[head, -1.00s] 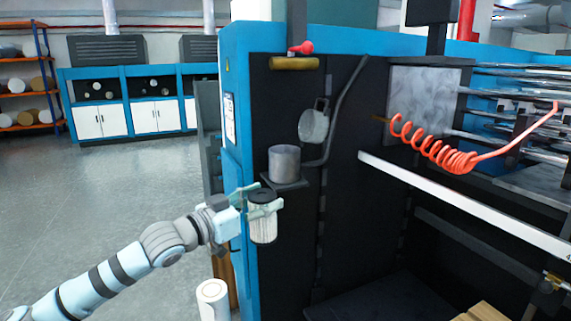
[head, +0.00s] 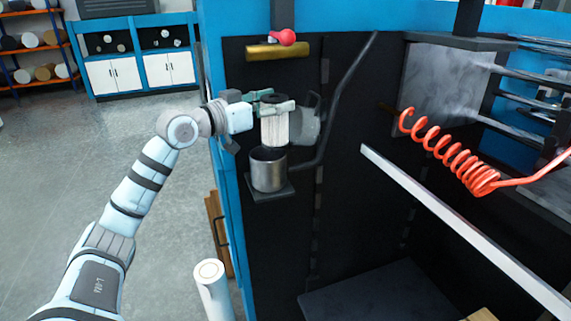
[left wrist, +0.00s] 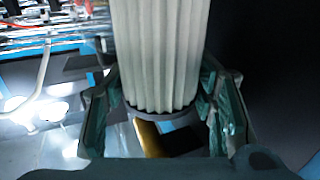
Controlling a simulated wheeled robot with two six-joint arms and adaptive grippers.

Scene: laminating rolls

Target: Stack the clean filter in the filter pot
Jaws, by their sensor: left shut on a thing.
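The clean filter (head: 275,130) is a white pleated cylinder with a dark end cap. My left gripper (head: 276,102) is shut around its upper part in the head view and holds it upright. The filter pot (head: 268,172) is a grey metal cup on a small dark shelf on the machine's side. The filter hangs just above the pot's mouth, with its lower end close to the rim. I cannot tell whether it touches or enters the pot. The left wrist view shows the pleated filter (left wrist: 160,50) between my gripper's fingers. My right gripper is not in view.
A round grey metal part (head: 306,122) sits close to the right of the filter. A dark bent pipe (head: 335,100) runs behind it. A brass bar (head: 277,51) is above. A red coiled hose (head: 450,155) and a white rail (head: 460,230) lie farther right.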

